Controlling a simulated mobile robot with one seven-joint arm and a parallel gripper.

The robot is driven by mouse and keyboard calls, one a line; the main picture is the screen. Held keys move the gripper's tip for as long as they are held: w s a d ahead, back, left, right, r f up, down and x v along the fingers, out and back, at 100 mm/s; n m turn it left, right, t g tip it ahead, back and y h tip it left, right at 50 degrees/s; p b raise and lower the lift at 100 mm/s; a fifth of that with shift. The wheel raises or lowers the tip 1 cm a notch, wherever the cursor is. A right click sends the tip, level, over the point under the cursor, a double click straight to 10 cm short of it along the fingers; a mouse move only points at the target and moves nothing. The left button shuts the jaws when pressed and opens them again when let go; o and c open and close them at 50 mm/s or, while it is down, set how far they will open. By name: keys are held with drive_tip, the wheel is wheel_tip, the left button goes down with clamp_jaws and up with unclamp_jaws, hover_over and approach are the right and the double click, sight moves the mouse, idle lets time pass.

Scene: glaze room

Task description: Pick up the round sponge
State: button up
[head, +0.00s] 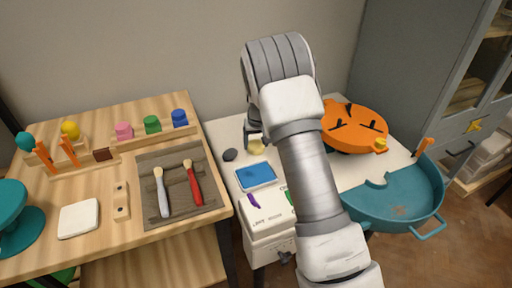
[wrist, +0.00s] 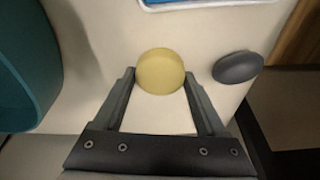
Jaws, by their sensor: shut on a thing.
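The round sponge (head: 256,147) is pale yellow and sits at the back of the white table, partly hidden by my gripper in the head view. In the wrist view the sponge (wrist: 160,71) is between my two fingertips. My gripper (wrist: 160,76) is shut on it, with a finger against each side. In the head view my gripper (head: 254,138) points down from above, mostly hidden behind my arm. I cannot tell whether the sponge touches the table or hangs just above it.
A dark grey oval stone (wrist: 238,67) lies close beside the sponge. A blue-filled tray (head: 256,176) is in front. A wooden table (head: 100,175) with brushes is at left.

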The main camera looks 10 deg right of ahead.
sight(257, 141)
drive_tip(key=shift+r, duration=0.5)
drive_tip(key=r, duration=0.2)
drive_tip(key=r+p, duration=0.1)
drive_tip(key=shift+d+r, duration=0.2)
drive_tip(key=shift+r, duration=0.2)
drive_tip(key=d+r+p, duration=0.1)
drive_tip(key=d+r, duration=0.2)
drive_tip(key=d, duration=0.2)
drive_tip(key=w+d+r+p, duration=0.1)
drive_tip(key=d+r, duration=0.2)
drive_tip(key=d, duration=0.3)
drive_tip(key=shift+w+r, duration=0.15)
drive_tip(key=shift+d, duration=0.1)
